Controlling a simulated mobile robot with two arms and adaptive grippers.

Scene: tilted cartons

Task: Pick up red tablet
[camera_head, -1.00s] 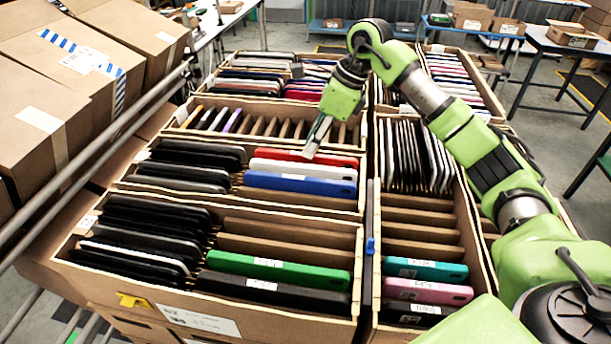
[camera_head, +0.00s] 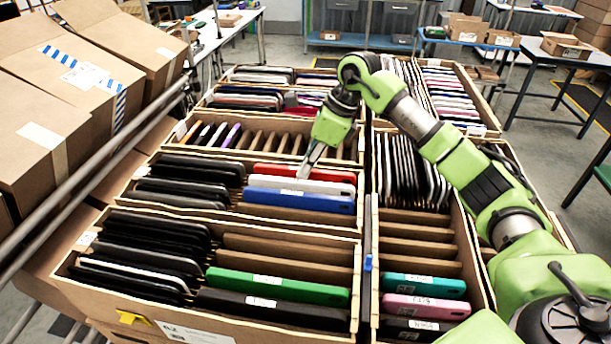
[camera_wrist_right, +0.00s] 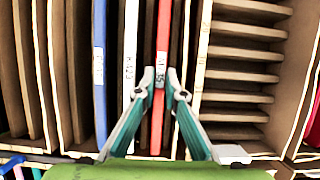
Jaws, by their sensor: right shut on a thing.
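The red tablet (camera_head: 330,174) stands on edge in a cardboard carton, just behind a white tablet (camera_head: 330,186) and a blue tablet (camera_head: 300,201). My right gripper (camera_head: 304,174) reaches down to it from above. In the right wrist view, the fingertips of the right gripper (camera_wrist_right: 160,78) close on the top edge of the red tablet (camera_wrist_right: 164,35), around its white label. The white tablet (camera_wrist_right: 129,80) and blue tablet (camera_wrist_right: 99,70) stand to its left there. The red tablet is still in its slot. My left gripper is not in view.
Black tablets (camera_head: 195,180) fill the left part of the same carton. A front carton holds a green tablet (camera_head: 278,287) and several black ones. A right carton holds teal (camera_head: 424,285) and pink (camera_head: 427,307) tablets. Cardboard dividers and walls stand close around the gripper.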

